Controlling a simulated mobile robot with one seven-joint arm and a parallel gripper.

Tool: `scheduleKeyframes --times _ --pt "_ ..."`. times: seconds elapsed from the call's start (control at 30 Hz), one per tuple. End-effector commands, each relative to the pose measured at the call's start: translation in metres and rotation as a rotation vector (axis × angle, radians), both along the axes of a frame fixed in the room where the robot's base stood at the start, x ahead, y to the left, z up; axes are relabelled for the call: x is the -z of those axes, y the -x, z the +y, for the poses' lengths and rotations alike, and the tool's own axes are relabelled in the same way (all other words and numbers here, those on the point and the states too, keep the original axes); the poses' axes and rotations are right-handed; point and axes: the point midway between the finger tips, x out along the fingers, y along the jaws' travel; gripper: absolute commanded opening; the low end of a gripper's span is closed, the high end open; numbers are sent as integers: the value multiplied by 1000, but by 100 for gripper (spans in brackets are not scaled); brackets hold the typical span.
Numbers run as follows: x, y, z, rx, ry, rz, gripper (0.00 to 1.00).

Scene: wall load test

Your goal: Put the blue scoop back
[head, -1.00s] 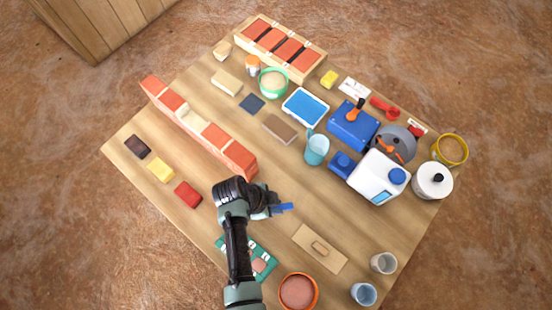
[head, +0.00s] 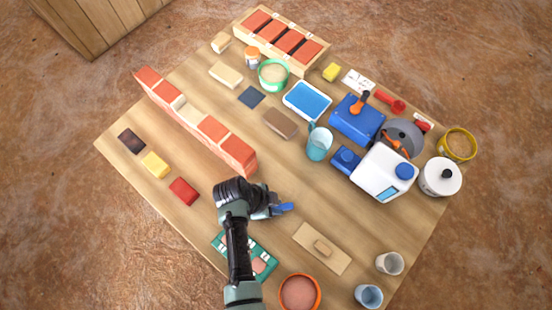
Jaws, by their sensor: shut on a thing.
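My gripper (head: 272,208) is over the front middle of the wooden table, just right of the near end of the brick wall. It is shut on the blue scoop (head: 283,209), of which only a small blue part shows beyond the dark fingers. The rest of the scoop is hidden by my gripper. I cannot tell how high it is above the table. An orange-rimmed bowl of pinkish material (head: 316,303) stands at the front edge. A green bowl of pale material (head: 287,80) stands at the back.
A low brick wall (head: 210,127) runs diagonally left of my gripper. A wooden float (head: 335,257) lies to the right, a green card (head: 262,262) under my arm. A light-blue jug (head: 319,143), blue box (head: 355,121), white canister (head: 380,172) and two cups (head: 389,263) crowd the right.

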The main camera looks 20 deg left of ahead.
Motion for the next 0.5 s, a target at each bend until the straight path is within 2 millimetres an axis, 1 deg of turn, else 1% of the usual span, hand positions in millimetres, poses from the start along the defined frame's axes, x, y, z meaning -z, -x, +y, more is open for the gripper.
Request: scheduleKeyframes --times 0.5 --pt "7 0 0 1 0 0 0"
